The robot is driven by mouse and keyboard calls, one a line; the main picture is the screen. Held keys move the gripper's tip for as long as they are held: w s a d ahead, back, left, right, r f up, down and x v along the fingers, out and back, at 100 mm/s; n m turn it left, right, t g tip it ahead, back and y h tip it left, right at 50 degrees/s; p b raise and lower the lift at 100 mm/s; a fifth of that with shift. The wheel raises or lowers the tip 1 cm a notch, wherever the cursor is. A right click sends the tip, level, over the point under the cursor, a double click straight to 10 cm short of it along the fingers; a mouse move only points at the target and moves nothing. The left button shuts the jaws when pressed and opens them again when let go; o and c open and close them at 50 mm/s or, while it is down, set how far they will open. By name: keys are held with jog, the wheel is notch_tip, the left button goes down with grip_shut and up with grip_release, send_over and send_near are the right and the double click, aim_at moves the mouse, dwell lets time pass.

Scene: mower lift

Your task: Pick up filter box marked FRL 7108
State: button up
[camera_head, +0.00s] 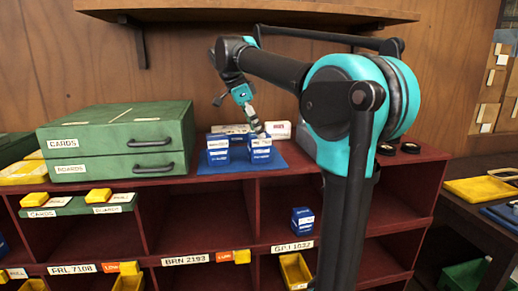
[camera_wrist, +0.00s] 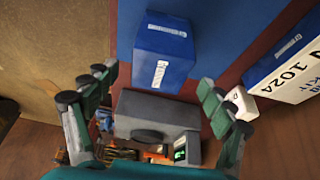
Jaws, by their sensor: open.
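Two blue boxes with white labels, a left one (camera_head: 217,150) and a right one (camera_head: 260,149), stand on a blue mat (camera_head: 290,156) on top of the red shelf. Their markings are too small to read, so I cannot tell which is FRL 7108. My gripper (camera_head: 256,124) is just above the right box in the head view. In the wrist view my gripper (camera_wrist: 158,88) is open, with its fingers apart and nothing between them. A blue box (camera_wrist: 165,50) lies ahead of the fingers there.
A green drawer cabinet (camera_head: 115,140) stands left of the mat. White boxes (camera_head: 278,129) stand behind the blue ones. Another blue box (camera_head: 302,220) sits in a compartment above the GPJ 1032 label. The FRL 7108 label (camera_head: 73,269) is on the lower left shelf edge. A wooden shelf (camera_head: 200,14) hangs above.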

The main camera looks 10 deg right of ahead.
aim_at(263, 145)
jog(key=shift+x, duration=3.2)
jog(key=shift+c, duration=0.6)
jog(key=c, duration=1.4)
